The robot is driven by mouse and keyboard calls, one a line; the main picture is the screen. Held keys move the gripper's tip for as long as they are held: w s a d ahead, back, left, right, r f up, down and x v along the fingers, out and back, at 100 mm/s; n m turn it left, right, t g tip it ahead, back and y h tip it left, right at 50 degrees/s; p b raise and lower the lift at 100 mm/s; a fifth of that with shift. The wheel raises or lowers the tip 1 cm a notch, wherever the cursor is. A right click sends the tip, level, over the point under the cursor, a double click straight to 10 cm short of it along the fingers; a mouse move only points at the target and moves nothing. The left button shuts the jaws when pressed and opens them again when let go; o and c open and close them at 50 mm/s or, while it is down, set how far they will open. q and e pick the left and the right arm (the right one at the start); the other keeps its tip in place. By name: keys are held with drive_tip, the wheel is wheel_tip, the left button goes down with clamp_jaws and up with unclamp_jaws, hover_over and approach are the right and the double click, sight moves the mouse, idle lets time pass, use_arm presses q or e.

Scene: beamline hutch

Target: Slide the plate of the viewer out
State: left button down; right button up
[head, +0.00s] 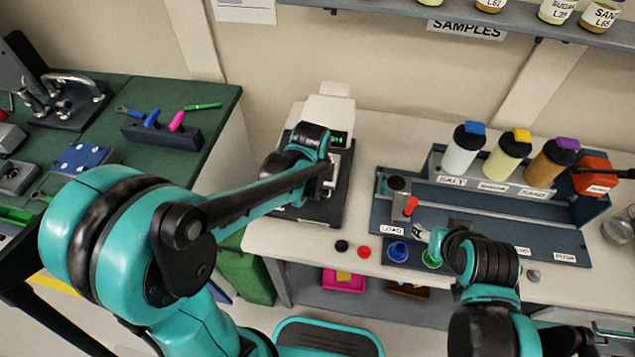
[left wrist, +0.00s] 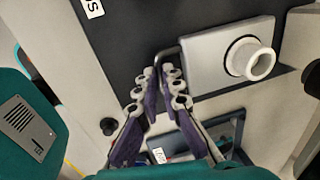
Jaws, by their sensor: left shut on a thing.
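The viewer (head: 322,108) is a white device with a small green-lit display on a dark base, at the back centre of the bench. Its pale plate (head: 334,162) is partly hidden by my left arm. In the left wrist view the plate (left wrist: 205,62) is grey with a white ring on it, and a thin dark loop handle (left wrist: 167,52) stands at its left edge. My left gripper (left wrist: 165,72) is shut on this handle; it also shows in the head view (head: 328,183). My right gripper (head: 421,233) is over the front of the sample rack, its fingers too small to judge.
The dark rack (head: 490,208) at right holds several capped jars. Small blue (head: 397,251) and green (head: 431,259) pots stand by its front edge. A green workbench (head: 170,105) with tools lies left. Bench front has black and red caps (head: 363,252).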

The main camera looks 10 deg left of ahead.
use_arm(q)
drive_tip(key=s+p, duration=0.1)
drive_tip(key=s, duration=0.9)
drive_tip(key=shift+s+p, duration=0.35)
drive_tip(key=c, duration=2.2)
unclamp_jaws()
drive_tip(key=shift+s, duration=0.2)
drive_tip(key=o, duration=0.5)
drive_tip(key=shift+c, duration=0.2)
drive_tip(key=shift+o, duration=0.5)
drive_tip(key=shift+w+f, duration=0.1)
drive_tip(key=shift+w, duration=0.1)
wheel_tip(320, 180, up, 12)
drive_tip(key=s, duration=0.2)
drive_tip(key=a+n+t, duration=0.5)
drive_tip(key=a+n, duration=0.2)
drive_tip(key=n, duration=1.1)
drive_tip(key=shift+w+f+b, duration=0.4)
drive_tip(key=shift+b, duration=0.05)
